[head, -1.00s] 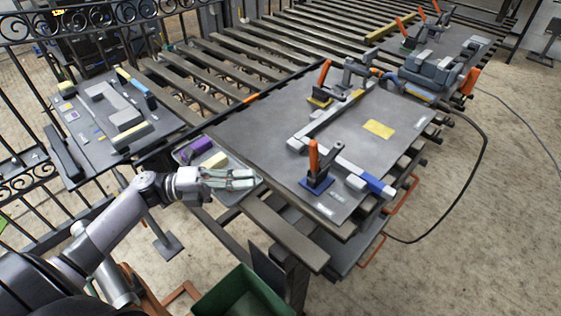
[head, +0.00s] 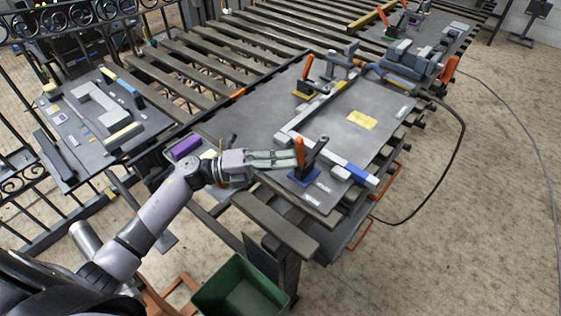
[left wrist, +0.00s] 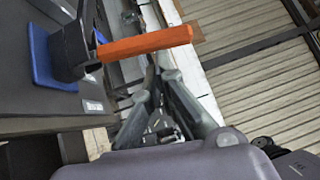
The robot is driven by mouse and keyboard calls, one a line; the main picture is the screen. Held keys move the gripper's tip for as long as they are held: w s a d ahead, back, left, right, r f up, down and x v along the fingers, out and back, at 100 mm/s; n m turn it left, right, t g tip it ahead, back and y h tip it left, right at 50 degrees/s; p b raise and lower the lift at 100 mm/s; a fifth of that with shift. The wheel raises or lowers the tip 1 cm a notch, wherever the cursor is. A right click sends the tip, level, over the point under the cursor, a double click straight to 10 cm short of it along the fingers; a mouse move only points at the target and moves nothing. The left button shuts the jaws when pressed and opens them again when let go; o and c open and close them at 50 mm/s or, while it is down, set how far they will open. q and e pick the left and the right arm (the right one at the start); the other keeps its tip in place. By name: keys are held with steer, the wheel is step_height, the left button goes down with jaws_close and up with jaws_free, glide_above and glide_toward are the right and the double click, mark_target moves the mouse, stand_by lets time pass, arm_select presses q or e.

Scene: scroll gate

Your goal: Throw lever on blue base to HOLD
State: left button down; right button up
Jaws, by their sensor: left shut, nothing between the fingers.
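The lever with an orange handle (head: 299,150) and dark bracket stands upright on a blue base (head: 302,179) near the front edge of the grey plate. My left gripper (head: 296,158) is shut and empty, its fingertips beside the handle on its left side. In the left wrist view, the orange handle (left wrist: 150,44) reaches across above the closed fingers (left wrist: 158,75), and the blue base (left wrist: 41,56) is at the left. Whether the fingers touch the handle is not clear. Small white labels (head: 322,187) near the base are too small to read. My right gripper is not in view.
A second orange lever stands on a yellow base (head: 306,93) farther back. A grey bar with a blue end (head: 360,176) lies right of the blue base. A purple block (head: 186,146) sits left, behind my wrist. A green bin (head: 242,292) is below.

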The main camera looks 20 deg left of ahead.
mark_target(296, 146)
arm_select(q)
steer(key=w+r+n+y+p, duration=0.1)
steer(key=p, duration=0.2)
steer(key=w+r+n+g+y+p, duration=0.1)
steer(key=p, duration=0.3)
steer(key=shift+w+d+r, duration=0.1)
steer(key=shift+d+r, duration=0.1)
steer(key=shift+d, duration=0.1)
steer(key=shift+w+n+y+p, duration=0.25)
steer(key=shift+n+y+p, duration=0.05)
steer(key=shift+w+d+f+b, duration=0.35)
steer(key=shift+w+b, duration=0.1)
steer(key=shift+w, duration=0.15)
steer(key=shift+r, duration=0.1)
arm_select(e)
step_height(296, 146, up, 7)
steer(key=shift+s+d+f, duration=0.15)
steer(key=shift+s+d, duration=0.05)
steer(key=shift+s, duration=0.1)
arm_select(q)
steer(key=shift+s+a, duration=0.15)
steer(key=shift+s, duration=0.05)
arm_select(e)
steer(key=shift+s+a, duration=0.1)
